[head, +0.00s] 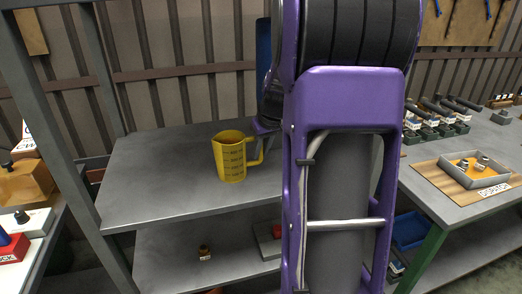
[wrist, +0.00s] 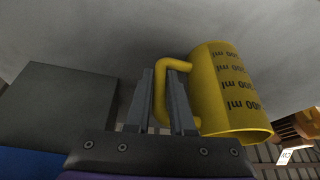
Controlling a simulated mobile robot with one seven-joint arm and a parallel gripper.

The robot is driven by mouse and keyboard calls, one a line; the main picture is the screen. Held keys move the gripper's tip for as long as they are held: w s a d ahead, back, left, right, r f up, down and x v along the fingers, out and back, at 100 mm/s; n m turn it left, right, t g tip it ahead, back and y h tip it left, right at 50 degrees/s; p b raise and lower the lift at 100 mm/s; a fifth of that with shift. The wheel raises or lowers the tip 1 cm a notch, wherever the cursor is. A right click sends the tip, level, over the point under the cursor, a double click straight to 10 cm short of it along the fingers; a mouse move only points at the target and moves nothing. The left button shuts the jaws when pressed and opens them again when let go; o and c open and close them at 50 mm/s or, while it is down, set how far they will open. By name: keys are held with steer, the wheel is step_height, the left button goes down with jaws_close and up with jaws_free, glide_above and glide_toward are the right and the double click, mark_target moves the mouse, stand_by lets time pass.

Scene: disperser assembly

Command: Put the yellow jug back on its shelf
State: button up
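The yellow jug (head: 232,160) is upright, at or just above the grey upper shelf (head: 150,190), left of my arm in the head view. I cannot tell whether its base touches the shelf. Its handle points right, toward my gripper (head: 262,134), which is mostly hidden behind my purple arm. In the wrist view the jug (wrist: 228,90) appears upside down with measuring marks on its side. The fingers of my gripper (wrist: 161,95) stand on both sides of the handle, close against it, and look shut on it.
A workbench (head: 440,190) with a grey tray (head: 475,172) stands at right. A rack post (head: 60,120) rises at left. The upper shelf is clear left of the jug.

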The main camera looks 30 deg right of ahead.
steer(key=o, duration=0.3)
steer(key=shift+r, duration=0.1)
steer(key=p+v, duration=0.1)
steer(key=v, duration=1.1)
steer(key=shift+w, duration=0.1)
